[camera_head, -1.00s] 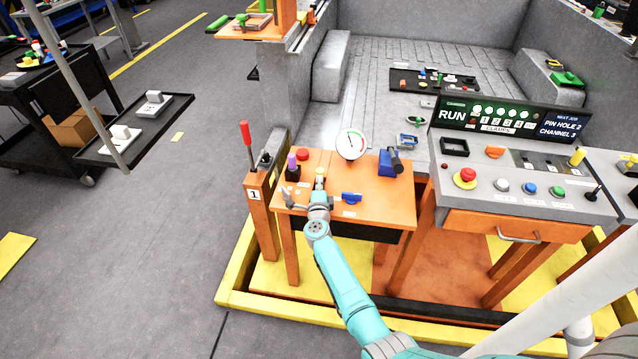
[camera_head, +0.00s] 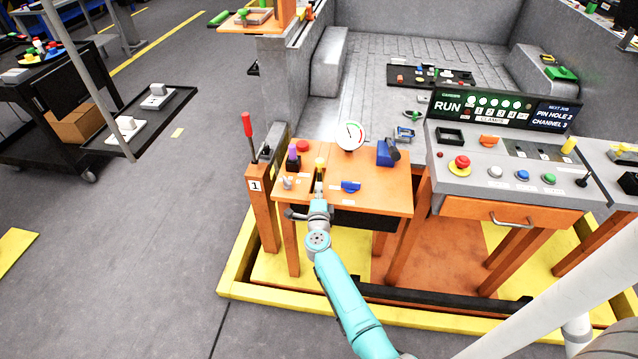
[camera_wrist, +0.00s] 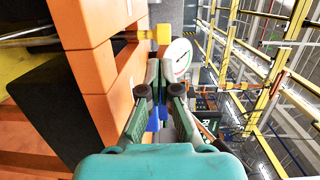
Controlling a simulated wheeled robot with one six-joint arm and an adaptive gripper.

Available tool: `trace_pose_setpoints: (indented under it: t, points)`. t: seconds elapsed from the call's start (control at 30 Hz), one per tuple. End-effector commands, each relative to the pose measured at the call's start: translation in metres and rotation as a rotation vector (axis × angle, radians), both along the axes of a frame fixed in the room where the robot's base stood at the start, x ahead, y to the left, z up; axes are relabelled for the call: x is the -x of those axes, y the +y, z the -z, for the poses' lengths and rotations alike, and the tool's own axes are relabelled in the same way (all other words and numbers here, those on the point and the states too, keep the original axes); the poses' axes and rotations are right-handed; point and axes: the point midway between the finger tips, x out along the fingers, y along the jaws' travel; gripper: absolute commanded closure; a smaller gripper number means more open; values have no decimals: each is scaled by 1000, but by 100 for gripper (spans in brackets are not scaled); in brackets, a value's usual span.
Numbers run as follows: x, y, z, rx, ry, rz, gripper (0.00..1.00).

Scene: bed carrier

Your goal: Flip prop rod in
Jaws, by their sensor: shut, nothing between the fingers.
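On the orange table (camera_head: 385,195), a yellow-tipped upright piece (camera_head: 320,162) stands near the left part of the top. It also shows in the wrist view as a yellow knob (camera_wrist: 157,36) on a short stem. I cannot tell for sure whether this is the prop rod. A thin metallic rod (camera_wrist: 30,36) lies at the far left of the wrist view. My gripper (camera_head: 318,190) is at the table's front edge, in front of the yellow piece. In the wrist view my gripper (camera_wrist: 160,78) has its fingers together, empty, beside the yellow knob and apart from it.
A dial gauge (camera_head: 350,135), a blue block (camera_head: 386,153), a purple-topped knob (camera_head: 293,155) and a blue knob (camera_head: 350,186) crowd the tabletop. A red-handled lever (camera_head: 249,125) stands left. The grey control console (camera_head: 510,185) is right. Floor on the left is open.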

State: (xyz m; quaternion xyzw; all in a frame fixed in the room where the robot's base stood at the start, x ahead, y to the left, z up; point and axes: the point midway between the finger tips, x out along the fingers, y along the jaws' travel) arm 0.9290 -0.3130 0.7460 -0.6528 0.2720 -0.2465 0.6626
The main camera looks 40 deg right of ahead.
Motion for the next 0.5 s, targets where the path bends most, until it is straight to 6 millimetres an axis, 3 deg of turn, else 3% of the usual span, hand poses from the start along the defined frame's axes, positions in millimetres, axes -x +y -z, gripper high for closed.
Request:
trace_pose_setpoints:
  t: [0.2,0.5]
  points:
    - [25,24,0,1,2,-2,100]
    - [38,35,-2,1,1,-1,100]
